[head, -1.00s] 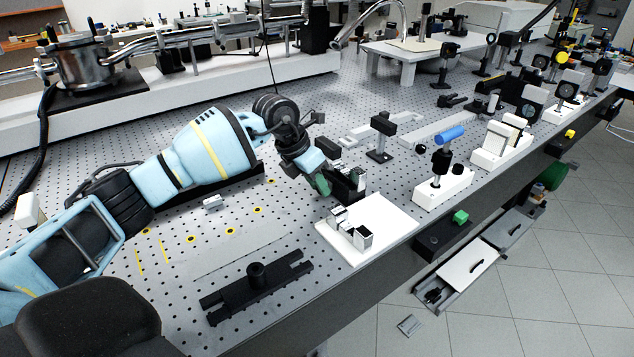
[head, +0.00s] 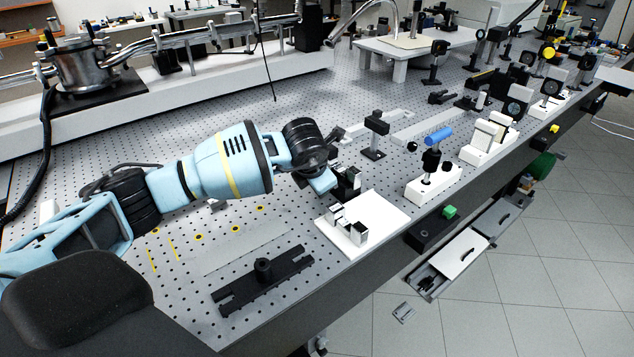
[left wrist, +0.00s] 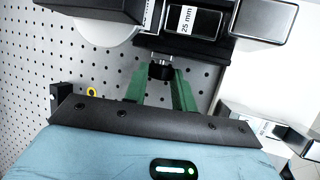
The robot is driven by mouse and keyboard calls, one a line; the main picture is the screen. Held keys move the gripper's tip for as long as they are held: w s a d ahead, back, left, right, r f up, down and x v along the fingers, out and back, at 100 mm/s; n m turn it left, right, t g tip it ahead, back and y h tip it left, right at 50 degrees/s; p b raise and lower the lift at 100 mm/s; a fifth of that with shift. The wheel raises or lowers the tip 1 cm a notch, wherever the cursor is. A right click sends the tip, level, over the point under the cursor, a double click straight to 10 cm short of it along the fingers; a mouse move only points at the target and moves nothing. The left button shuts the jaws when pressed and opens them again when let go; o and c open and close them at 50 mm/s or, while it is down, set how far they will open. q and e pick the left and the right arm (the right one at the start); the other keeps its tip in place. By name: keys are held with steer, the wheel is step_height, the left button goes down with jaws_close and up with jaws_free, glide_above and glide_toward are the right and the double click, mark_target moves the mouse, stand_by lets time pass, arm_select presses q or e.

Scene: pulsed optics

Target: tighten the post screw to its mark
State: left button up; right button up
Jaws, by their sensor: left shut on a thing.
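In the left wrist view, the post screw (left wrist: 160,71) is a small dark knob on a short shaft at the side of a black holder (left wrist: 188,45). The green fingers of my left gripper (left wrist: 160,86) lie on both sides of the screw and are shut on it. A white "25 mm" label (left wrist: 186,19) marks the part above the holder. I cannot make out the screw's mark. In the head view, my left gripper (head: 333,186) is at the black holder (head: 349,178), with its fingertips mostly hidden behind the wrist. My right gripper is not in view.
A white board (head: 385,213) with several metal-faced blocks (head: 347,226) lies just in front of the holder. A black slotted base (head: 264,280) lies nearer. A white block with a blue-topped post (head: 435,185) stands to the right, along the table edge.

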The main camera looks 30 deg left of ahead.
arm_select(q)
steer(key=o, duration=1)
steer(key=shift+v, duration=3.9)
